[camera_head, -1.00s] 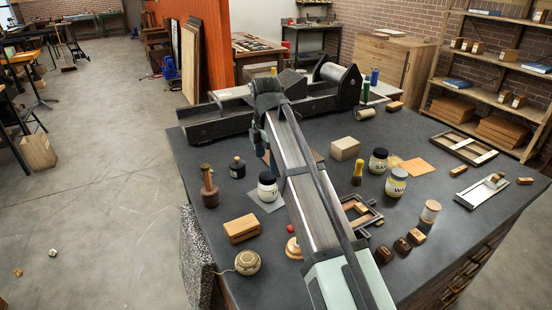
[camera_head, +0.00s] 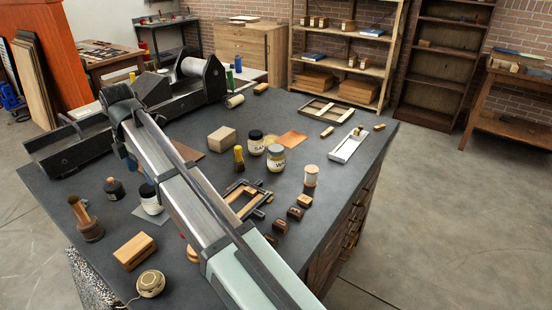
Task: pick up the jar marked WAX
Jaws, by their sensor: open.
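The jar marked WAX (camera_head: 276,160) stands upright on the dark bench top, right of the middle. Another white jar with a dark lid (camera_head: 149,203) is partly covered by my arm. My arm crosses the bench from lower right to upper left, well left of the WAX jar. My gripper's fingers cannot be made out; the arm hides that end.
A yellow-handled brush (camera_head: 239,158) stands left of the WAX jar. A dark frame (camera_head: 246,201) and small dark blocks (camera_head: 279,226) lie in front. A pale block (camera_head: 222,139), an orange sheet (camera_head: 293,139) and a pale spool (camera_head: 311,176) are near. A large press (camera_head: 160,92) fills the back left.

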